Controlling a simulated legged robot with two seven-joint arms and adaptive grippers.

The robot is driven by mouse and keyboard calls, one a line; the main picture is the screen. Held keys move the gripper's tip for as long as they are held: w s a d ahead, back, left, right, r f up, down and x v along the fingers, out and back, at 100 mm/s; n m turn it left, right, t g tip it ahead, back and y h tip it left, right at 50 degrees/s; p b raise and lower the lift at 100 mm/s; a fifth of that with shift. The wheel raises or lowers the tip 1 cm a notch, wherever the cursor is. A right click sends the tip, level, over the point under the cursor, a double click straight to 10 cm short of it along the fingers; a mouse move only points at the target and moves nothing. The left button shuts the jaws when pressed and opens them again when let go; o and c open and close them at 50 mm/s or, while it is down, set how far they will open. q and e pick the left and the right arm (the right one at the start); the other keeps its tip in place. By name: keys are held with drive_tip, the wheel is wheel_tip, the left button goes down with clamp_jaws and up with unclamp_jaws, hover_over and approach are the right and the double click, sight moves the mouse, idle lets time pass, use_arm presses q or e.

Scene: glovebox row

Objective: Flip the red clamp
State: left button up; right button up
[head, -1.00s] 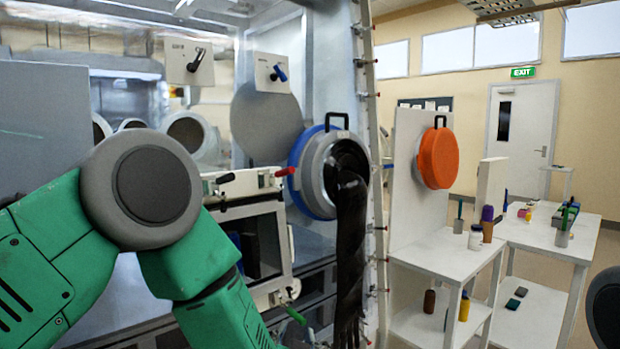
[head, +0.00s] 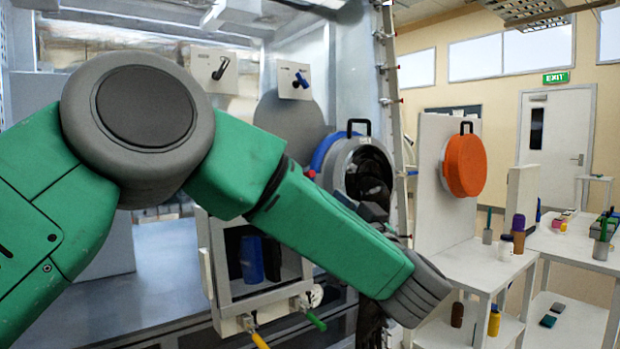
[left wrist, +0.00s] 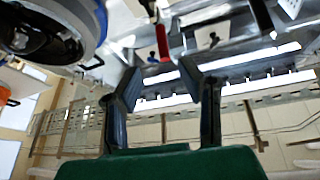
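The red clamp's handle tip (head: 310,173) shows just above my left forearm in the head view; the forearm hides the rest. In the left wrist view the red handle (left wrist: 162,42) stands beyond the tips of my left gripper (left wrist: 160,78), roughly between them in the picture. That gripper is open, with nothing between its fingers, and does not visibly touch the clamp. The transfer box (head: 223,278) is partly behind my arm. My right gripper is in neither view.
A yellow handle (head: 259,340) and a green handle (head: 316,322) stick out below the box. A round port (head: 345,160) with a black glove is right of the clamp. A white shelf (head: 480,268) with bottles and an orange disc (head: 465,165) stand further right.

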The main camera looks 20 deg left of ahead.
use_arm(q)
drive_tip(key=x, duration=0.8)
drive_tip(key=shift+w+a+f, duration=0.1)
drive_tip(key=shift+a, duration=0.5)
drive_tip(key=shift+d, duration=0.45)
drive_tip(key=c, duration=0.6)
clamp_jaws()
